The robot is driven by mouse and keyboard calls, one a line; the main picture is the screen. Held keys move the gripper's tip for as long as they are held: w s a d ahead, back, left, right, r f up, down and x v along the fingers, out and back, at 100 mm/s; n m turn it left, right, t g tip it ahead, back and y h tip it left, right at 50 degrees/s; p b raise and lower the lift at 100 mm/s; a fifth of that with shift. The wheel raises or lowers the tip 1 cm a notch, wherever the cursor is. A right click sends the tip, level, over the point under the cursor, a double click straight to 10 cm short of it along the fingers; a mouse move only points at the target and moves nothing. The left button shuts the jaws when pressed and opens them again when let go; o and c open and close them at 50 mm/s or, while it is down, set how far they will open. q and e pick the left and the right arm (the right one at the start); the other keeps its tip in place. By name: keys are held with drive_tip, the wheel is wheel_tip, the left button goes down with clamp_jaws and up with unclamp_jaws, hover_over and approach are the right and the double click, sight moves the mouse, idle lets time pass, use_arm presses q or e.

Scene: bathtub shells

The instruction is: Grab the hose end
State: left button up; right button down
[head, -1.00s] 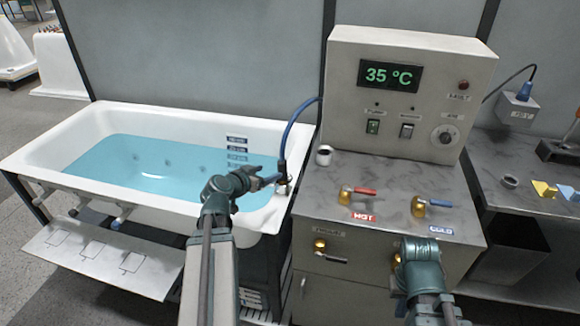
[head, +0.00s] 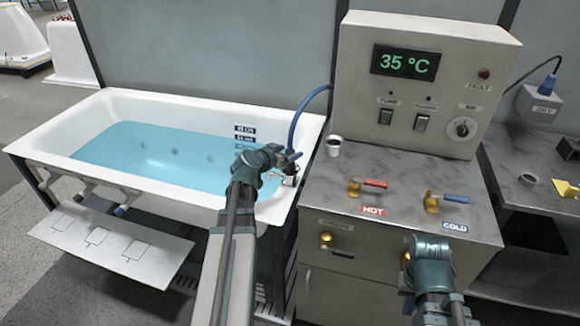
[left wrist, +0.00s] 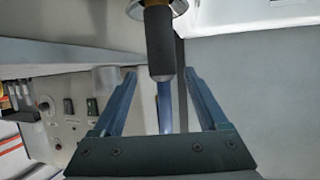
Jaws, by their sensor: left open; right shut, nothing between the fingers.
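The hose end (left wrist: 158,42) is a dark grey grip on a blue hose (head: 302,112) that arcs beside the bathtub. In the left wrist view it sits between and just past my left fingertips, with the hose running back between the open fingers. A shiny metal ring is at its top. My left gripper (head: 289,160) is at the tub's right end, and it largely hides the hose end in the head view. My right gripper (head: 432,250) is low before the cabinet, shut and empty, its fingers mostly hidden by my wrist.
The white bathtub (head: 70,150) holds blue water. The control box (head: 425,85) reads 35 °C. Red HOT (head: 368,185) and blue COLD (head: 446,199) handles and a white cup (head: 334,146) stand on the grey counter (head: 400,165) right of the tub.

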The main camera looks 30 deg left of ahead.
use_arm(q)
drive_tip(key=b+x, duration=0.1)
drive_tip(key=x, duration=0.1)
drive_tip(key=b+x, duration=0.1)
drive_tip(key=x, duration=0.2)
drive_tip(key=shift+a+f+b, duration=0.2)
drive_tip(key=shift+f+b, duration=0.1)
drive_tip(key=shift+f, duration=0.1)
clamp_jaws()
